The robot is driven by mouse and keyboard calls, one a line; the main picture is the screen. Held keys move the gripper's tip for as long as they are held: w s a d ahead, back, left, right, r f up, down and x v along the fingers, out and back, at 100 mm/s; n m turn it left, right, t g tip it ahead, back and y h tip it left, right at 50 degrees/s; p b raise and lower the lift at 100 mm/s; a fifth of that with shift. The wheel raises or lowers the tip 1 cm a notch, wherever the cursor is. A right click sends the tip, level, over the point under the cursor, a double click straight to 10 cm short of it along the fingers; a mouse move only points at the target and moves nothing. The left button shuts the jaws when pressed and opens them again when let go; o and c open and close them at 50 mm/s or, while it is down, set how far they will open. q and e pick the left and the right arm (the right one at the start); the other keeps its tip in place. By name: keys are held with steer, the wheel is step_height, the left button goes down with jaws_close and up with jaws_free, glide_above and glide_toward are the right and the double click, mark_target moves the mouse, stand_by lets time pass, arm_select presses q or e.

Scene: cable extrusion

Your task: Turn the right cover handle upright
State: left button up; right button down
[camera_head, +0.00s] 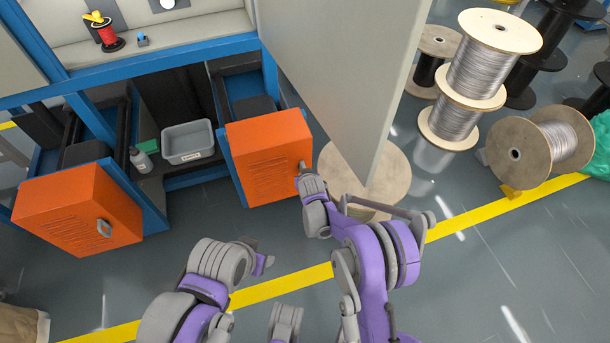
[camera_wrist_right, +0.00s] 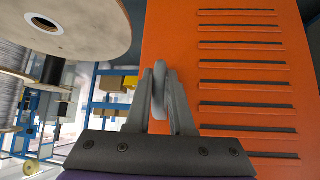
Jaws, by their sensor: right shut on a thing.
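The right orange cover (camera_head: 270,155) stands under the blue bench frame, with its vented face toward me. Its grey handle (camera_head: 302,165) is at the cover's right edge. My right gripper (camera_head: 305,176) reaches it from the front. In the right wrist view, the two grey fingers (camera_wrist_right: 160,98) are shut around the handle (camera_wrist_right: 158,88), and orange slotted metal (camera_wrist_right: 235,75) fills the right side. The handle's exact angle is partly hidden by the fingers. My left gripper (camera_head: 263,263) hangs low over the floor, away from both covers; its opening is unclear.
A left orange cover (camera_head: 80,212) with its own handle (camera_head: 104,228) stands at left. A grey bin (camera_head: 188,142) and a bottle (camera_head: 141,160) are between the covers. A large grey panel (camera_head: 345,70) hangs close by the right gripper. Cable spools (camera_head: 480,75) stand at right.

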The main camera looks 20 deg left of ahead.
steer(key=shift+w, duration=0.1)
stand_by(0.4)
steer(key=c, duration=0.8)
jaws_free()
steer(key=shift+d, duration=0.1)
steer(key=shift+c, duration=0.2)
steer(key=p+v, duration=0.2)
steer(key=v, duration=0.8)
steer(key=shift+s+r, duration=0.2)
steer(key=shift+s, duration=0.2)
